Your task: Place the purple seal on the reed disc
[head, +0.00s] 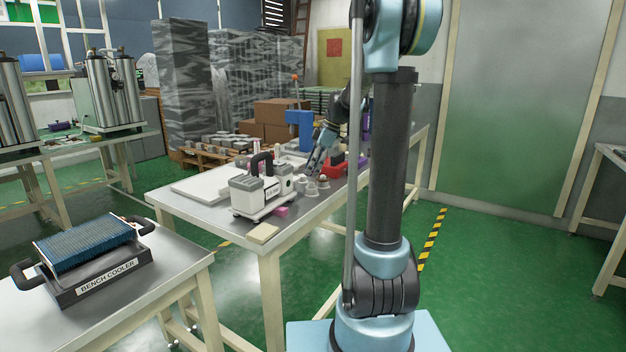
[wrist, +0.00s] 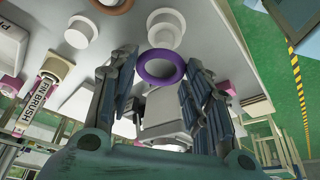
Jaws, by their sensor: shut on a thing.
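The purple seal (wrist: 162,67) is a ring that shows in the wrist view between the fingertips of my gripper (wrist: 160,68), which is shut on it. In the head view my gripper (head: 316,163) is small and hangs over the far part of the middle table, above some small white cups; the seal cannot be made out there. I cannot tell which thing is the reed disc. In the wrist view a white stepped round piece (wrist: 165,29) lies just beyond the seal, and another white round piece (wrist: 80,31) lies to its left.
The middle table (head: 190,207) carries a white pump-like machine (head: 262,190) with a black handle, close to the gripper. A bench cooler (head: 90,260) stands on the near-left table.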

